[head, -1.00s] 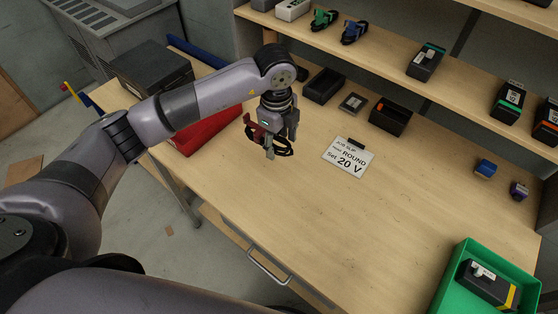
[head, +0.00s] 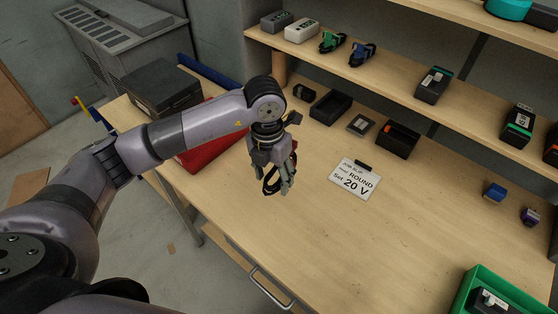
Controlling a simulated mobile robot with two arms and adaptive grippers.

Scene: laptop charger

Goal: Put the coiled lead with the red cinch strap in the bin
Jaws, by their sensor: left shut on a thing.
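My left gripper (head: 273,182) is shut on the coiled lead (head: 268,187), a small black coil that hangs between the fingers above the bench. A little red shows beside the fingers, and most of the strap is hidden by the gripper. A red bin (head: 200,158) lies on the bench to the left of the gripper, partly covered by my left arm. A green bin (head: 470,283) stands at the lower right with a black charger (head: 490,301) in it, cut off by the picture's edge. My right gripper is not in view.
A job slip (head: 355,179) lies on the bench right of the gripper. Green (head: 332,41) and blue (head: 362,54) strapped leads lie on the shelf. The bench's middle front is clear.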

